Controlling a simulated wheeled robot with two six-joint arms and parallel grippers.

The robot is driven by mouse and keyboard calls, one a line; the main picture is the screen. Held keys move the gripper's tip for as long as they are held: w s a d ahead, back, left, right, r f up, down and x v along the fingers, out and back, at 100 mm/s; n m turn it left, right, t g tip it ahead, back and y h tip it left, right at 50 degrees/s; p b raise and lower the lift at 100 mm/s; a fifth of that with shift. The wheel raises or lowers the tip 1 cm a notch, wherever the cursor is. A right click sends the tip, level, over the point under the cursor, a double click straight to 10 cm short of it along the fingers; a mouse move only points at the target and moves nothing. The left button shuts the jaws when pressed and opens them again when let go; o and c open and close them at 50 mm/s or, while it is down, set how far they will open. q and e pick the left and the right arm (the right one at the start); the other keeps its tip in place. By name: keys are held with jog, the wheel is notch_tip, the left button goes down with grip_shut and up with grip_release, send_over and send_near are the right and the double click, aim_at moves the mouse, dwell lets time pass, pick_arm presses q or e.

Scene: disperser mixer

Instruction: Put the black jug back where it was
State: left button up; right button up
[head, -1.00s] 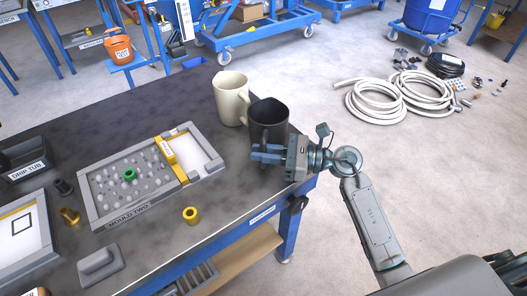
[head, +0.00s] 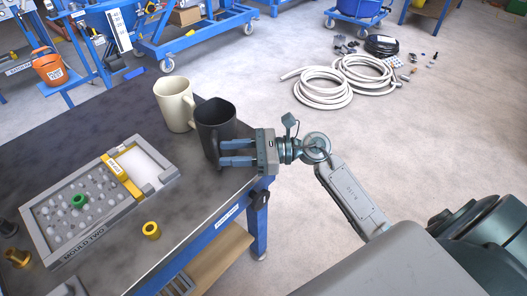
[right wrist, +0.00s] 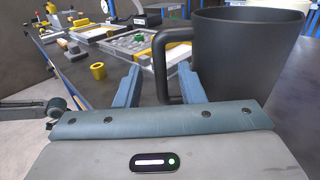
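The black jug (head: 213,118) stands upright at the table's right edge, just in front of the cream jug (head: 175,105). In the right wrist view the black jug (right wrist: 243,60) fills the upper right, with its handle toward the left. My right gripper (head: 224,153) is open beside the jug, its fingers pointing left at table height. In the right wrist view the two fingers (right wrist: 160,84) are spread, with the handle's upright bar between or just beyond them; I cannot tell how deep. The fingers do not grip it. My left gripper is not in view.
Mould two (head: 50,250) lies on the dark table (head: 110,118) with a yellow bar across it. A yellow ring (head: 151,230) sits on the table in front of it. Coiled white hoses (head: 322,88) lie on the floor beyond. The floor right of the table is mostly clear.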

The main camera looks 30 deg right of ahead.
pick_arm(q)
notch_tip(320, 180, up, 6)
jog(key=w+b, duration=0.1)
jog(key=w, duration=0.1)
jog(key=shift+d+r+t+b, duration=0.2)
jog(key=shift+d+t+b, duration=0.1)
jog(key=shift+b, duration=0.1)
pick_arm(e)
jog(key=v, duration=0.8)
jog(key=shift+d+r, duration=0.1)
